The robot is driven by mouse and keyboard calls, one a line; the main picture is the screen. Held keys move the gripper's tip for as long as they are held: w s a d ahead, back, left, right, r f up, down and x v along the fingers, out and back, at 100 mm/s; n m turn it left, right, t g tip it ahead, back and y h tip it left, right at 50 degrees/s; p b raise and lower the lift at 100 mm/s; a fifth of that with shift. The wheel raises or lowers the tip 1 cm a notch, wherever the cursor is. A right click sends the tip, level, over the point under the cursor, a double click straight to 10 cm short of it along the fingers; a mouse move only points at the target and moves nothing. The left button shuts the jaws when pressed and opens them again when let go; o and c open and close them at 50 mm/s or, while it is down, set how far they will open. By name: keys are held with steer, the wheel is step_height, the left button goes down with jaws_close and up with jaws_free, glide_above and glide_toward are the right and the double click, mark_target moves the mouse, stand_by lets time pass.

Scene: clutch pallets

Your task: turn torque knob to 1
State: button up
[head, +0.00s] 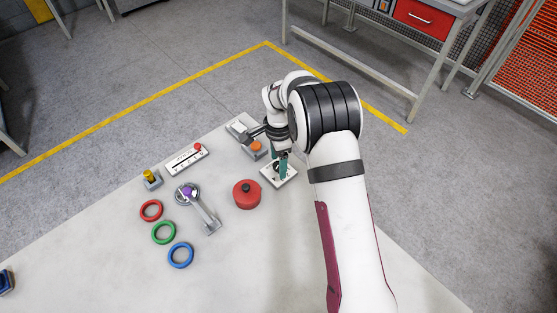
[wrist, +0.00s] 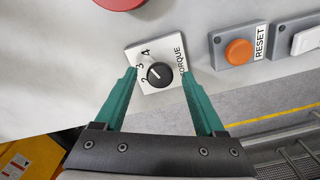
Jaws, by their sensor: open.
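The torque knob (wrist: 160,75) is a black round dial with a pale pointer line, on a white square plate (wrist: 173,45) marked TORQUE. The numbers 2, 3 and 4 show along its left side in the wrist view; I cannot make out a 1. The pointer lies towards the numbered side, but I cannot tell its exact number. My gripper (wrist: 158,72) is open, with one teal finger on each side of the knob and visible gaps between. In the head view the knob plate (head: 291,178) is partly hidden by my gripper (head: 283,165).
An orange RESET button (wrist: 239,51) and a white switch (wrist: 306,40) stand right of the plate in the wrist view. A large red round part (head: 247,196) is left of the plate in the head view. A lever (head: 205,213), slider (head: 187,160) and coloured rings (head: 163,232) lie farther left.

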steer(key=shift+c, duration=0.2)
jaws_close()
